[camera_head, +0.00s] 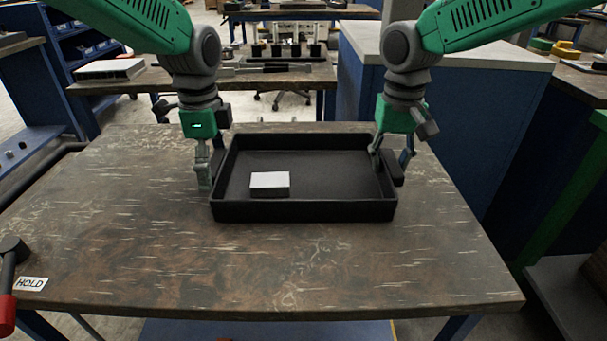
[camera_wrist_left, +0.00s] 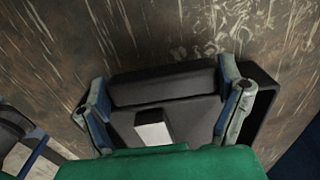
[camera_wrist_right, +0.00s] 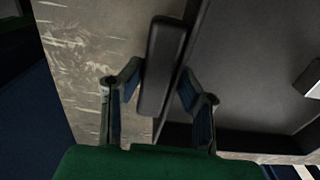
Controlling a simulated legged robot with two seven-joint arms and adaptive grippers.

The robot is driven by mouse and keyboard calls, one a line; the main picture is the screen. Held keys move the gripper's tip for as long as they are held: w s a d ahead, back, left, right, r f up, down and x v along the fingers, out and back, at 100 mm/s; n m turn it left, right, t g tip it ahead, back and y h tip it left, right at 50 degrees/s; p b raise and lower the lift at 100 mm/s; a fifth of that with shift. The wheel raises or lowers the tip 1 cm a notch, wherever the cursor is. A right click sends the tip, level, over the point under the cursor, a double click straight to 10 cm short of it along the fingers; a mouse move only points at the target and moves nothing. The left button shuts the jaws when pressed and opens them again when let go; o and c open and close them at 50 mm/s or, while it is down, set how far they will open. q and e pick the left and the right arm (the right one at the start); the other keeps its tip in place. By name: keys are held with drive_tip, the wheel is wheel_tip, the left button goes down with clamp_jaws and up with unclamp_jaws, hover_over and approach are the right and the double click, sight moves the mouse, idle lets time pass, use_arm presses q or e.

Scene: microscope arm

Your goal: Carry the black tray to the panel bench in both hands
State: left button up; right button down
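The black tray (camera_head: 305,210) is shallow and rectangular and rests flat on the near table. A small white box (camera_head: 270,181) lies inside it, left of centre. My left gripper (camera_head: 210,165) points down at the tray's left end. In the left wrist view its fingers (camera_wrist_left: 162,76) are wide apart, with part of the tray between them. My right gripper (camera_head: 393,160) is at the tray's right end. In the right wrist view its fingers (camera_wrist_right: 160,72) are apart on either side of the black handle (camera_wrist_right: 164,60), with gaps visible. The left handle is not clear in the head view.
The near table (camera_head: 290,270) is bare around the tray, with a HOLD label (camera_head: 31,284) at its left. A bench (camera_head: 150,82) stands behind, and a blue cabinet with a pale top (camera_head: 480,65) at the right. A red-ended lever (camera_head: 8,290) is at the left edge.

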use_arm(q)
drive_tip(key=shift+r, duration=0.1)
use_arm(e)
drive_tip(key=shift+r, duration=0.15)
